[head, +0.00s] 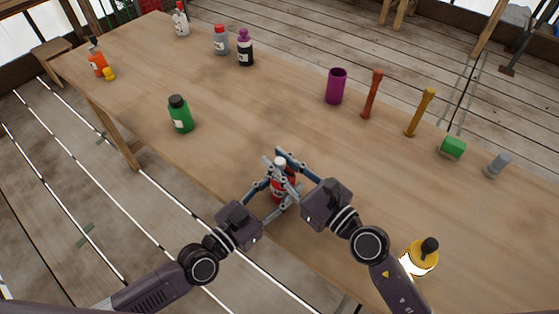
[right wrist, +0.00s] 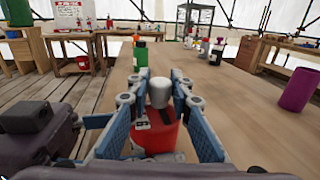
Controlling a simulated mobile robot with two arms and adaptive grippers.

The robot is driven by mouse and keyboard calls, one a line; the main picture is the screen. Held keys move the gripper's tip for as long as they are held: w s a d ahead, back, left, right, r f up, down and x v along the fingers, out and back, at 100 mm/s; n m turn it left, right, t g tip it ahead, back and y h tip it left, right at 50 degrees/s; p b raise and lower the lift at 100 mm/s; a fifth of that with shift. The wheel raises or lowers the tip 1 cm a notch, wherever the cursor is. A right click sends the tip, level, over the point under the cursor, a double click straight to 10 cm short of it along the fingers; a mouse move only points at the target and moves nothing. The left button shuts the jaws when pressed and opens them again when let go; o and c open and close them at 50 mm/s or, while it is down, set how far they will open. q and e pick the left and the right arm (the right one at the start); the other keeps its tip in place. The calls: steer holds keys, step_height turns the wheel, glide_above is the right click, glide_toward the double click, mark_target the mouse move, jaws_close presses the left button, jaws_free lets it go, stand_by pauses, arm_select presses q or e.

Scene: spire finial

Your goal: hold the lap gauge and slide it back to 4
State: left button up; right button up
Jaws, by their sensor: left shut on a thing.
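A red bottle-shaped thing, likely the lap gauge (head: 279,186), stands at the near table edge, largely hidden by both grippers in the head view. In the right wrist view the gauge (right wrist: 160,135) has a rounded grey top and a small pale label with a dark mark that I cannot read surely. My left gripper (head: 267,190) is shut on the gauge low down from the near left. My right gripper (head: 283,168) has its fingers apart on both sides of the gauge from the right; in its wrist view the fingers (right wrist: 158,82) flank the grey top. Whether they touch it I cannot tell.
A green bottle (head: 180,115) stands left of the grippers. A purple cup (head: 336,87), a red spindle (head: 372,95) and a yellow spindle (head: 420,112) stand beyond to the right. A yellow bottle (head: 421,258) is near my right arm. The table (head: 245,110) is clear just behind the grippers.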

mark_target(284, 168)
steer(key=o, duration=0.4)
steer(key=v, duration=0.7)
steer(key=shift+s+d+f, duration=0.1)
steer(key=shift+s+f, duration=0.05)
steer(key=shift+v, duration=2.35)
arm_select(q)
steer(key=o, duration=1.3)
